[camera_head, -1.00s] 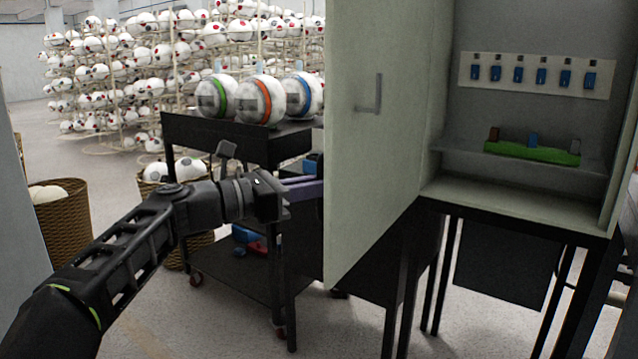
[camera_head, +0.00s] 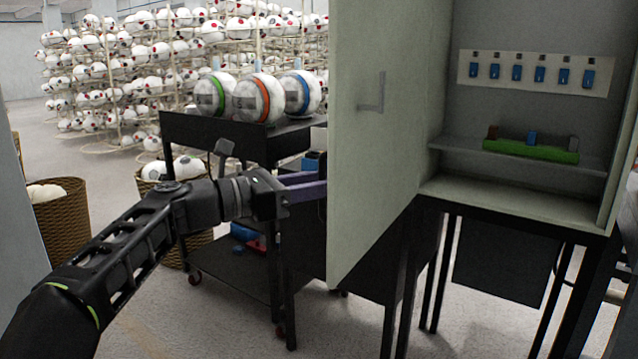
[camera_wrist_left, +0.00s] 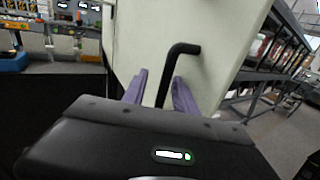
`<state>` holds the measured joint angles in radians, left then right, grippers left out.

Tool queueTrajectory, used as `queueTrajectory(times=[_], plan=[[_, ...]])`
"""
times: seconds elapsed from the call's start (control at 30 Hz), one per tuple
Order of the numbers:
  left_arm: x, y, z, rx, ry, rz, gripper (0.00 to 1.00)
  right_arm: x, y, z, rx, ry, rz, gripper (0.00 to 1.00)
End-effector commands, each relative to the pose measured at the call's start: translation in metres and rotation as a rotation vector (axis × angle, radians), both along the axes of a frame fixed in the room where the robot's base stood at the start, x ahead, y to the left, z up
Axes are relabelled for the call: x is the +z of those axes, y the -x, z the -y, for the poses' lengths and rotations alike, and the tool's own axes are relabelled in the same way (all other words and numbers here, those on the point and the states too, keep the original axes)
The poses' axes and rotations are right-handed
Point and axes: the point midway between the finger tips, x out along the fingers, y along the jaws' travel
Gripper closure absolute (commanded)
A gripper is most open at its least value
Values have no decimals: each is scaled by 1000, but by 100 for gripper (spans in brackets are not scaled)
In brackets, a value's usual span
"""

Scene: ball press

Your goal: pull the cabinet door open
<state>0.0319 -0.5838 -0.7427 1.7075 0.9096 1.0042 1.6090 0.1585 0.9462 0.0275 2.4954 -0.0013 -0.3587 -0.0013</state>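The pale cabinet door (camera_head: 375,190) stands swung wide open to the left of the cabinet (camera_head: 500,200). Its inner face, with a grey L-shaped bracket (camera_head: 370,95), shows in the head view. A black bent handle (camera_wrist_left: 182,52) on the outer face shows in the left wrist view; the door hides it in the head view. My left gripper (camera_wrist_left: 160,92) has its purple fingers on either side of the handle bar, with gaps visible. In the head view my left gripper (camera_head: 312,187) reaches the door's left edge, fingers apart, tips partly hidden. My right gripper is not in view.
Inside the cabinet are a green block (camera_head: 530,151) on a shelf and a strip of blue tags (camera_head: 535,73). A black cart (camera_head: 235,135) with several balls stands behind my left arm. A wicker basket (camera_head: 65,228) stands at the left.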

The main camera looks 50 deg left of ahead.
Motion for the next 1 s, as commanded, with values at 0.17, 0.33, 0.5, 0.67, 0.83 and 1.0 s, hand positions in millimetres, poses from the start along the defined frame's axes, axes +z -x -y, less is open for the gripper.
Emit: queueTrajectory(times=[0.17,0.33,0.5,0.67,0.83,1.0], plan=[[1,14,-3,2,0,1,66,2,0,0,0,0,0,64],[1,42,-7,4,0,1,66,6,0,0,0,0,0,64],[1,67,-11,3,0,1,66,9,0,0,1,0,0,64],[0,76,-12,1,0,-1,66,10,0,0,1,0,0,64],[0,77,-12,0,0,-1,66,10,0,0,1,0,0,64],[0,77,-12,0,0,0,66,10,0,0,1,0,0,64]])
